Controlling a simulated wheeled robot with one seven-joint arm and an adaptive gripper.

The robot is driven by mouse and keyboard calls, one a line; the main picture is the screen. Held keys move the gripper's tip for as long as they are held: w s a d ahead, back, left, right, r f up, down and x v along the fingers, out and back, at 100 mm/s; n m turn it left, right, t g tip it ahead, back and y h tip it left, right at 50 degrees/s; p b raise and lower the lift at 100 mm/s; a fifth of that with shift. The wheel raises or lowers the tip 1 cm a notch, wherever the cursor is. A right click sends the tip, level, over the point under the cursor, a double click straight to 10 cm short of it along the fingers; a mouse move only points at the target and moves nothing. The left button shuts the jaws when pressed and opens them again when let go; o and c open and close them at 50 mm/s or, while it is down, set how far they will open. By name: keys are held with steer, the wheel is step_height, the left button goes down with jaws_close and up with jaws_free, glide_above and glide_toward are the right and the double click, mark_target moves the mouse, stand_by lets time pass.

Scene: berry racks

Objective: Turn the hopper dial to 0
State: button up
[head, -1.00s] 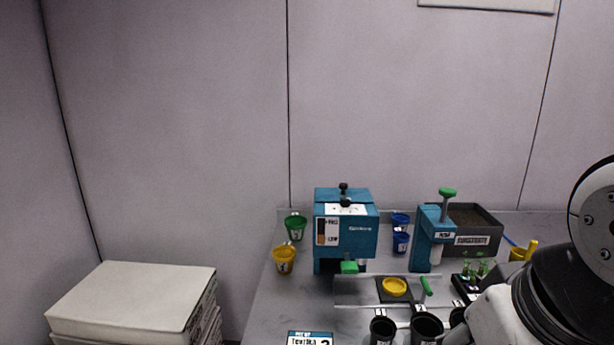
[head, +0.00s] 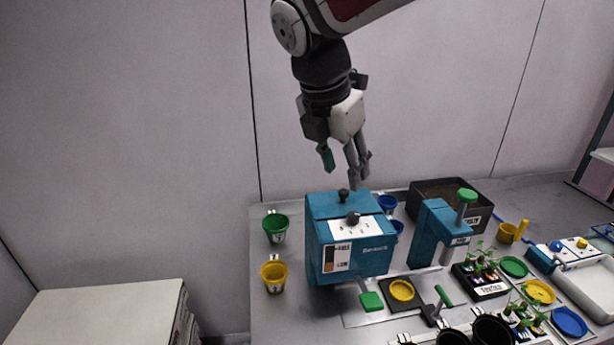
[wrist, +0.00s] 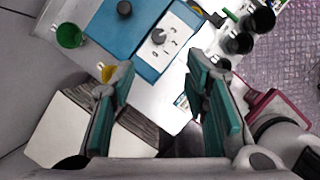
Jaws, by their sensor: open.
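The hopper is a blue box (head: 326,232) on the grey bench, with a white dial plate on its top. A second black knob (head: 343,195) stands farther back on the box top. My gripper (head: 345,170) hangs above the hopper, fingers pointing down, open and empty. In the wrist view its two teal-padded fingers (wrist: 160,82) are spread apart, with the dial beyond their tips. Nothing touches the dial.
A green cup (head: 275,227) and a yellow cup (head: 273,274) stand left of the hopper. A blue press with a green-topped handle (head: 467,195) and a dark substrate bin (head: 428,192) stand to its right. A green lever (head: 371,301) juts out at the front.

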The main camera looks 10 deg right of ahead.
mark_target(353, 215)
steer(key=x, duration=1.4)
steer(key=shift+w+a+r+p, duration=0.1)
steer(key=shift+w+p, duration=0.05)
steer(key=shift+p, duration=0.25)
steer(key=shift+c, duration=0.6)
jaws_close()
